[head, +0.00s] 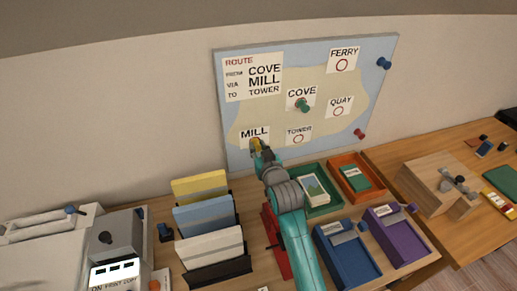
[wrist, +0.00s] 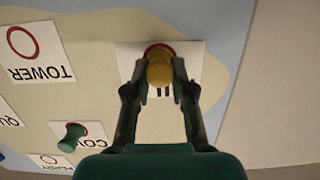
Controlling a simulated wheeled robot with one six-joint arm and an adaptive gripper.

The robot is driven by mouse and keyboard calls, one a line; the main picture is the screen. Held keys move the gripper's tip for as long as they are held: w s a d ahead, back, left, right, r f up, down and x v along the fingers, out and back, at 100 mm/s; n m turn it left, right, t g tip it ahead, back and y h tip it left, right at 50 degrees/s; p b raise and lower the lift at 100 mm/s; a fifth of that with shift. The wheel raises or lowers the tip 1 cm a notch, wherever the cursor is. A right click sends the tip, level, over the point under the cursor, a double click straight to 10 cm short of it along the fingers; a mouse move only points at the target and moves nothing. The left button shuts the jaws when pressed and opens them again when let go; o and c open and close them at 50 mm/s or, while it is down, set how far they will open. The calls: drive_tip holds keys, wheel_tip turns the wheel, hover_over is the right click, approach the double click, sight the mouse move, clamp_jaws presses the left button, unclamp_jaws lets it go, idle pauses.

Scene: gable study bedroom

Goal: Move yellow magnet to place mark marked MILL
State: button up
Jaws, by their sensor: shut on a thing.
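The yellow magnet (head: 256,146) is between the fingertips of my gripper (head: 257,151) at the MILL card (head: 249,133), low on the left of the wall board. In the wrist view the yellow magnet (wrist: 160,69) is pinched by both fingers of my gripper (wrist: 161,75), shut on it. The magnet covers the lower part of the red ring (wrist: 160,47) on the MILL card (wrist: 190,60), and most of the word is hidden. I cannot tell whether the magnet touches the board.
A green magnet (head: 304,106) is on the COVE mark. A blue magnet (head: 383,63) and a red magnet (head: 359,134) are at the board's right side. Below the board are a file rack (head: 208,228), a green tray (head: 323,209) and a blue tray (head: 346,256).

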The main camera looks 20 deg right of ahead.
drive_tip(key=o, duration=0.9)
drive_tip(key=shift+s, duration=0.1)
drive_tip(key=shift+s, duration=3.45)
